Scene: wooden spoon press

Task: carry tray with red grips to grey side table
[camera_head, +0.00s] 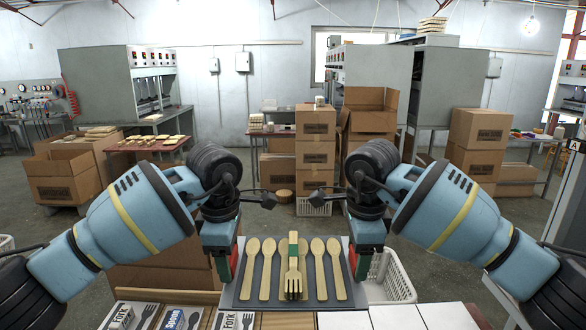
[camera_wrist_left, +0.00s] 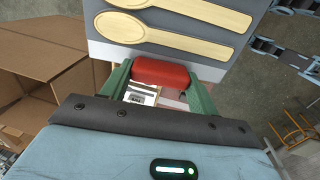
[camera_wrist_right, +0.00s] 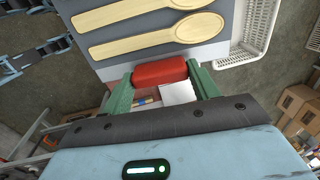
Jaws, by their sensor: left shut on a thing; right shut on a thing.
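The grey tray (camera_head: 279,280) is in front of me in the head view. My left gripper (camera_head: 228,264) is shut on the tray's left red grip (camera_wrist_left: 160,71). My right gripper (camera_head: 358,262) is shut on the right red grip (camera_wrist_right: 160,71). The tray looks roughly level; its height above what is below cannot be told. I cannot pick out the grey side table with certainty.
Boxes labelled with cutlery pictures (camera_head: 180,318) and white blocks (camera_head: 395,317) are at the bottom of the head view. A white basket (camera_head: 390,280) is right of the tray. Stacked cartons (camera_head: 315,150) stand ahead.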

